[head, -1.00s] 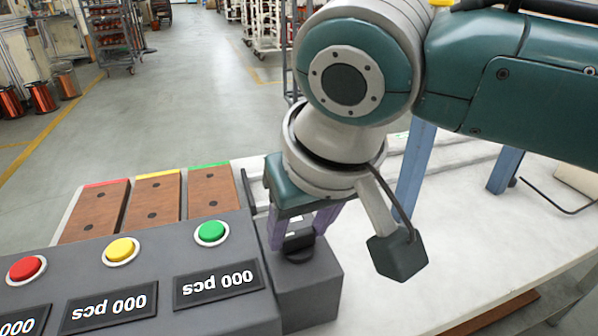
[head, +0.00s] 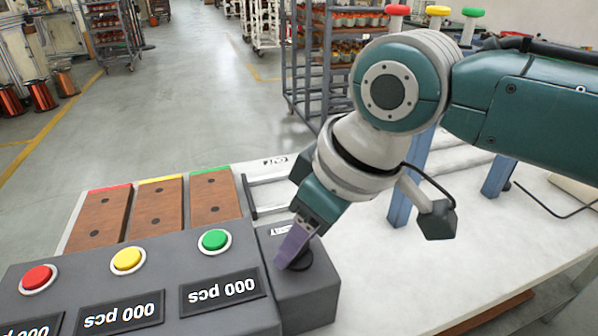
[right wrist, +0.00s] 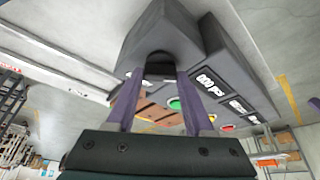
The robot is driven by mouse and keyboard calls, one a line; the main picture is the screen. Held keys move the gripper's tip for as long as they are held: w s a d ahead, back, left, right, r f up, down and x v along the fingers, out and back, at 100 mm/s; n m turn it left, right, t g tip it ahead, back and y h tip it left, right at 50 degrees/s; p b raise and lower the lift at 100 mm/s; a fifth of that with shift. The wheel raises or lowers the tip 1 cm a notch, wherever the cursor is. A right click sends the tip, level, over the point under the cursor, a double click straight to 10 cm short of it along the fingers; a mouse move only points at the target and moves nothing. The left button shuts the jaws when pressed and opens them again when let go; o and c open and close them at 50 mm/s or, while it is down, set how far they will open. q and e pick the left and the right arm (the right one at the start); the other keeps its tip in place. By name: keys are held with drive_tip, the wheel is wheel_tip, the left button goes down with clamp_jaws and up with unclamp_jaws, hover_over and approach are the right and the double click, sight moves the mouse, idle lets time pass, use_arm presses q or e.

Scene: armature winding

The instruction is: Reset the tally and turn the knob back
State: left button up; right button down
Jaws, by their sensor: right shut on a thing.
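The dark knob (head: 299,259) sits on top of a grey box at the right end of the counter panel. My right gripper (head: 294,252) is shut on the knob; in the right wrist view its two purple fingers (right wrist: 160,108) stand on either side of the knob (right wrist: 160,68). The tally displays (head: 219,290) read "000 pcs", upside down in the head view; the leftmost is cut off by the frame. Red (head: 38,278), yellow (head: 128,260) and green (head: 215,241) buttons sit behind the displays. My left gripper is not in view.
Wooden plates (head: 157,208) with red, yellow and green edges lie behind the panel on the white table (head: 380,268). Blue posts (head: 400,205) stand on the table at the right. A shelf rack (head: 320,70) stands on the floor beyond.

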drive_tip(key=shift+f+n+g+b, duration=0.15)
drive_tip(key=shift+n+g+b, duration=0.25)
drive_tip(key=shift+n, duration=0.5)
drive_tip(key=n+g+b, duration=0.1)
drive_tip(key=n+b, duration=0.1)
drive_tip(key=shift+w+f+n+y, duration=0.1)
drive_tip(key=shift+w+n+y, duration=0.05)
drive_tip(key=shift+n+y, duration=0.2)
drive_tip(key=n+g+b, duration=0.1)
drive_tip(key=n+b, duration=0.3)
drive_tip(key=shift+g, duration=0.3)
drive_tip(key=shift+w+d+n+g+b, duration=0.1)
drive_tip(key=shift+n+g+b, duration=0.3)
drive_tip(key=shift+n+b, duration=0.8)
drive_tip(key=shift+r, duration=0.2)
drive_tip(key=shift+c, duration=1.4)
unclamp_jaws()
drive_tip(key=v, duration=1)
drive_tip(key=shift+p, duration=0.4)
